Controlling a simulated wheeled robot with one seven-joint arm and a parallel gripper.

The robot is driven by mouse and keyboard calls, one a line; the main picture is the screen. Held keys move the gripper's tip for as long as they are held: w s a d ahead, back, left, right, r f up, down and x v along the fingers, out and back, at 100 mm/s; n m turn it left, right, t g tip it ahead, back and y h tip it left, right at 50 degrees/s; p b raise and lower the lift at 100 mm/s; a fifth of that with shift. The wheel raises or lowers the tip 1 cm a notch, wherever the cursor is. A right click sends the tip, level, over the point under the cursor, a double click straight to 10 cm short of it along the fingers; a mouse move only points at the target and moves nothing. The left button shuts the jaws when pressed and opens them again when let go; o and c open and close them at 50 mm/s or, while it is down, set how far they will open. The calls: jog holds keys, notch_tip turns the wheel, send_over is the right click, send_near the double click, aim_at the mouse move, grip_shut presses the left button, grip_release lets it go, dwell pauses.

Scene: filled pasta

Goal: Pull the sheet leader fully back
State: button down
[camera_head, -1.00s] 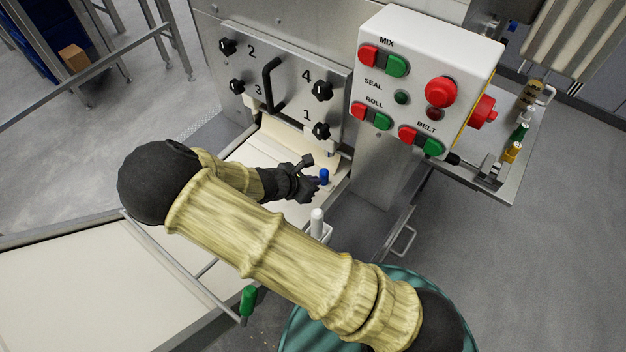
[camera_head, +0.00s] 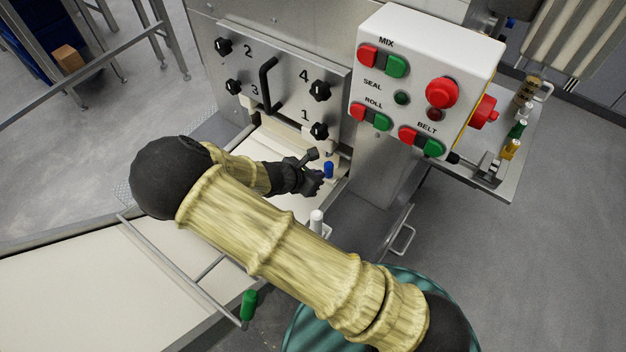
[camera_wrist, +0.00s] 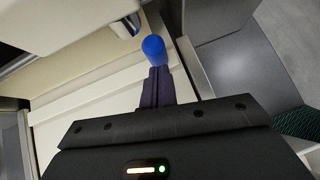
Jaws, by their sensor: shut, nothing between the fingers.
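An upright blue peg (camera_head: 328,170) stands on the cream bed (camera_head: 290,203) below the machine's knob panel; I cannot tell for sure whether it is the sheet leader's handle. My gripper (camera_head: 318,182) is down right beside it, shut with nothing held. In the wrist view the closed dark fingers (camera_wrist: 157,88) point at the blue peg (camera_wrist: 154,49) and overlap its lower end. Whether they touch it is unclear. The fingers hide the peg's foot, and my arm covers part of the bed.
The knob panel (camera_head: 285,80) with a black handle (camera_head: 267,85) rises behind the bed. A white peg (camera_head: 316,222) stands in front. The button box (camera_head: 425,85) is at right. A green-handled frame (camera_head: 248,304) and the pale belt (camera_head: 80,290) lie at front left.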

jog(key=shift+a, duration=0.1)
jog(key=shift+s+a+r+p, duration=0.1)
jog(key=shift+s+a+p, duration=0.3)
jog(key=shift+a+p, duration=0.2)
jog(key=s+a, duration=0.1)
jog(key=s+a+r, duration=0.1)
jog(key=s+a+p, duration=0.1)
jog(key=shift+s+a+r, duration=0.15)
jog(key=shift+s+r, duration=0.25)
jog(key=v, duration=0.6)
jog(key=shift+s+r+p, duration=0.15)
jog(key=shift+r+p, duration=0.15)
jog(key=shift+p, duration=0.05)
jog(key=shift+a, duration=0.1)
